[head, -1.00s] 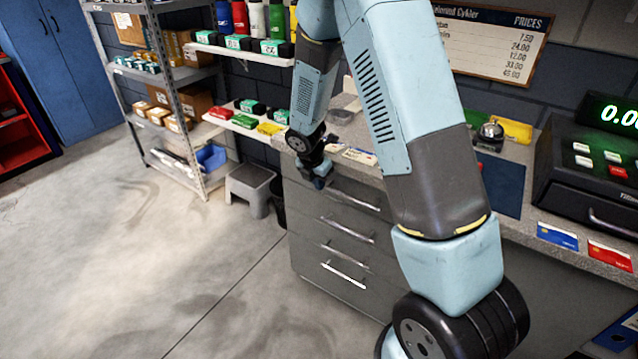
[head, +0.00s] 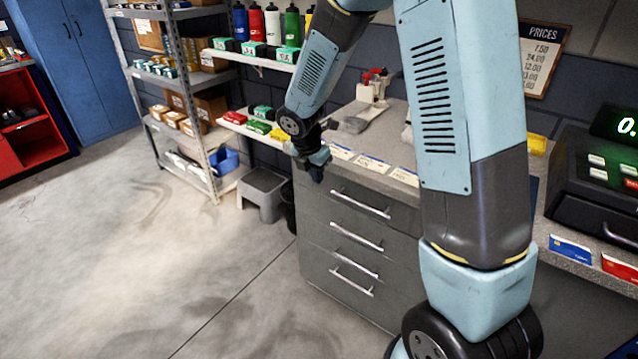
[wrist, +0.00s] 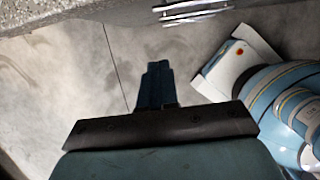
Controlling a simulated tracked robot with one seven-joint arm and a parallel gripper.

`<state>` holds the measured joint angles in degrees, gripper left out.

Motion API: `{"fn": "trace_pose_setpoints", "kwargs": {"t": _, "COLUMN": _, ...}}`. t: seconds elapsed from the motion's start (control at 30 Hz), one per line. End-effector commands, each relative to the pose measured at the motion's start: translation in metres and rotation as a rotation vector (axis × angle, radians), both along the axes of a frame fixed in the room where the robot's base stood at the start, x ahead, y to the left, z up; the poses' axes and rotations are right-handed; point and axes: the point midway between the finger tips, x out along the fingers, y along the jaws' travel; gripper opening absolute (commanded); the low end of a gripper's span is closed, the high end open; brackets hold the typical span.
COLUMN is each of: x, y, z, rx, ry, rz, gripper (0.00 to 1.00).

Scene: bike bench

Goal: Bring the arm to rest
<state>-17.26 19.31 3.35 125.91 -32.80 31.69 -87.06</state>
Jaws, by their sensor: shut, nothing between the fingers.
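My gripper (head: 316,172) hangs at the end of my arm in front of the left end of the grey counter, just above the top drawer. In the wrist view my gripper (wrist: 157,70) points down over bare concrete floor, with its fingers together and nothing between them. My light blue arm reaches up and over from my base and hides part of the counter.
The grey drawer unit (head: 345,245) stands close beside my gripper. A grey step stool (head: 264,190) and a metal shelf rack (head: 180,90) are to the left. A cash register (head: 600,185) sits on the counter at right. The floor (head: 130,260) at left is clear.

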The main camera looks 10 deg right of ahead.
Motion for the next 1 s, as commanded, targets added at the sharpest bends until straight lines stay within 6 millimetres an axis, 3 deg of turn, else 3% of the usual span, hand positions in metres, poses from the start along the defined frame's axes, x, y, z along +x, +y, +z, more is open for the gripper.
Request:
{"fn": "trace_pose_setpoints", "kwargs": {"t": 0.27, "x": -0.006, "y": -0.006, "z": 0.025, "rx": 0.018, "ry": -0.025, "rz": -0.072, "gripper": 0.00}}
{"fn": "trace_pose_setpoints", "kwargs": {"t": 0.47, "x": -0.025, "y": -0.032, "z": 0.074, "rx": 0.093, "ry": -0.108, "rz": -0.341, "gripper": 0.00}}
{"fn": "trace_pose_setpoints", "kwargs": {"t": 0.7, "x": -0.061, "y": -0.065, "z": 0.130, "rx": 0.214, "ry": -0.209, "rz": -0.716, "gripper": 0.00}}
{"fn": "trace_pose_setpoints", "kwargs": {"t": 1.0, "x": -0.118, "y": -0.097, "z": 0.187, "rx": 0.388, "ry": -0.314, "rz": -1.169, "gripper": 0.00}}
